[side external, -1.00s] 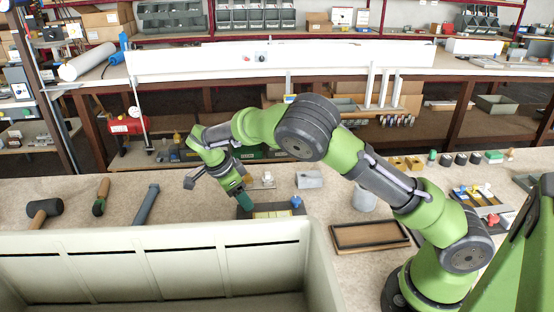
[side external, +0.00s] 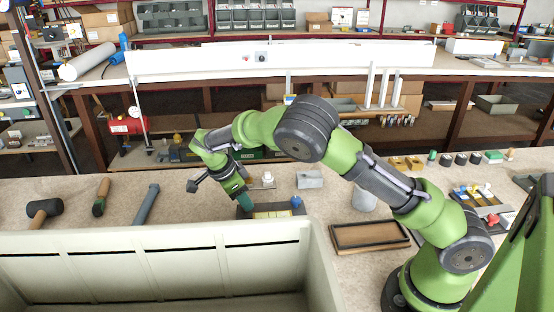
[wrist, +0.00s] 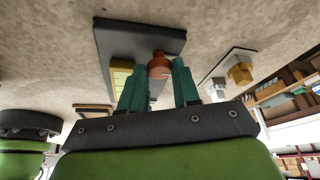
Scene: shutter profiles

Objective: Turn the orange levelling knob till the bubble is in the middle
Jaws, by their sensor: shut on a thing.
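The orange levelling knob (wrist: 159,66) sits on a dark base plate (wrist: 150,36) in the wrist view. My gripper (wrist: 158,84) has its two teal fingers on either side of the knob and is shut on it. A yellow level (wrist: 120,73) lies on the plate beside the knob, partly covered by the left finger; its bubble cannot be made out. In the side view, my gripper (side external: 244,203) points down at the left end of the plate, and hides the orange knob. The level (side external: 273,211) shows there too, but too small to read. A blue knob (side external: 297,202) stands at the plate's right end.
A long pale bin (side external: 160,262) stands in front of the plate. A grey block (side external: 310,179) and a brown-rimmed tray (side external: 370,235) are to the right. Hammers and a tool (side external: 146,204) lie on the bench at left. Bare bench lies between them and the plate.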

